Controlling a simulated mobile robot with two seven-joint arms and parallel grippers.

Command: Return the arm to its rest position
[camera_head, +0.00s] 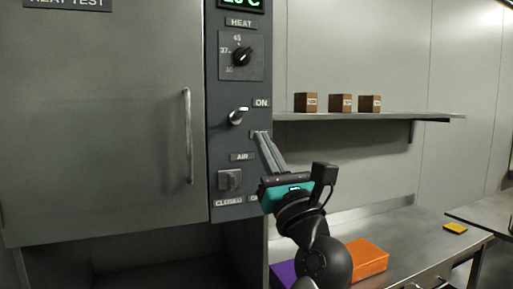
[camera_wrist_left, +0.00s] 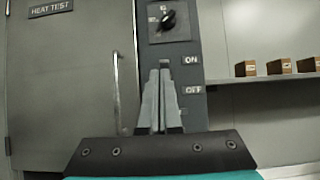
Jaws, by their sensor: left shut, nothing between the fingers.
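My left gripper (camera_head: 258,133) is shut and empty, with its fingers pointing up beside the control panel in the head view. Its shut fingers also show in the left wrist view (camera_wrist_left: 161,72). The fingertips are close to the ON label, just right of and below the metal switch lever (camera_head: 238,116); I cannot tell whether they touch the panel. The lever slants up toward the ON label. In the left wrist view the fingers cover the lever's place. My right gripper is not in view.
The grey cabinet door (camera_head: 100,130) with its vertical handle (camera_head: 188,135) looks closed. The panel carries a heat dial (camera_head: 242,56) and an air knob (camera_head: 229,180). Brown boxes stand on a shelf (camera_head: 430,116). An orange block (camera_head: 368,258) lies on the bench below my arm.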

